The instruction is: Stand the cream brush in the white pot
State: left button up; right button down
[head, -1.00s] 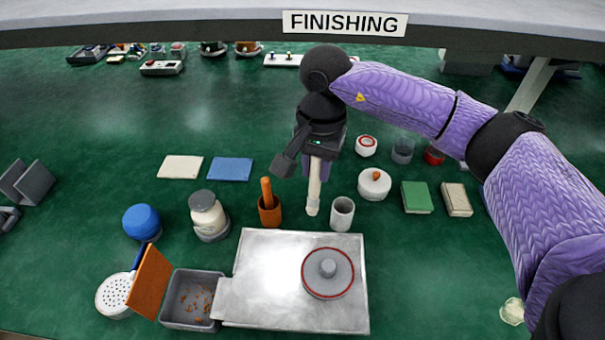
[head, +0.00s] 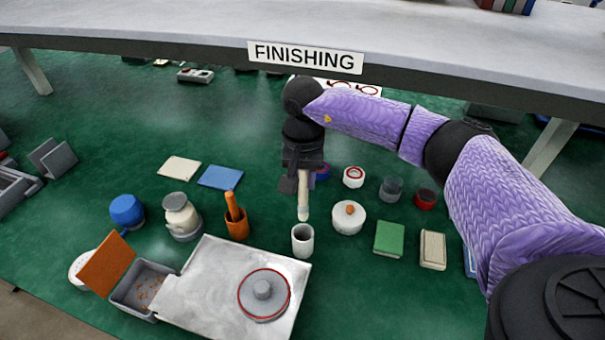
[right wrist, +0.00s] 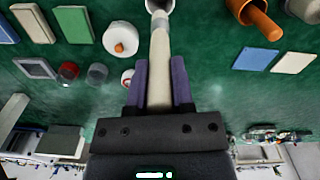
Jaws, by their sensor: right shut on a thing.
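The cream brush (head: 303,203) hangs roughly upright in my right gripper (head: 303,179), which is shut on it. The brush's lower end shows just above and behind the rim of the white pot (head: 302,243) in the head view; it is outside the pot. In the right wrist view the brush (right wrist: 160,60) runs between the two purple fingers of my gripper (right wrist: 160,80) toward the pot (right wrist: 160,5) at the top edge. The pot stands upright on the green surface, its mouth open upward. My left gripper is not in view.
A lidded white jar (head: 348,218) stands close right of the pot. An orange cup with a pestle (head: 237,226) stands to its left. A metal plate (head: 210,285) with a round grey piece (head: 263,293) lies in front. A shelf (head: 420,80) crosses the back.

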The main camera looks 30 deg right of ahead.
aim_at(303, 211)
notch_tip(303, 211, down, 9)
jog(key=b, duration=0.6)
jog(key=shift+f+b, duration=0.45)
jog(key=shift+c, duration=2)
grip_release()
jog(key=shift+r, duration=0.1)
notch_tip(303, 211, up, 9)
jog(key=shift+f+p, duration=0.1)
jog(key=shift+p, duration=1)
jog(key=shift+r, duration=0.55)
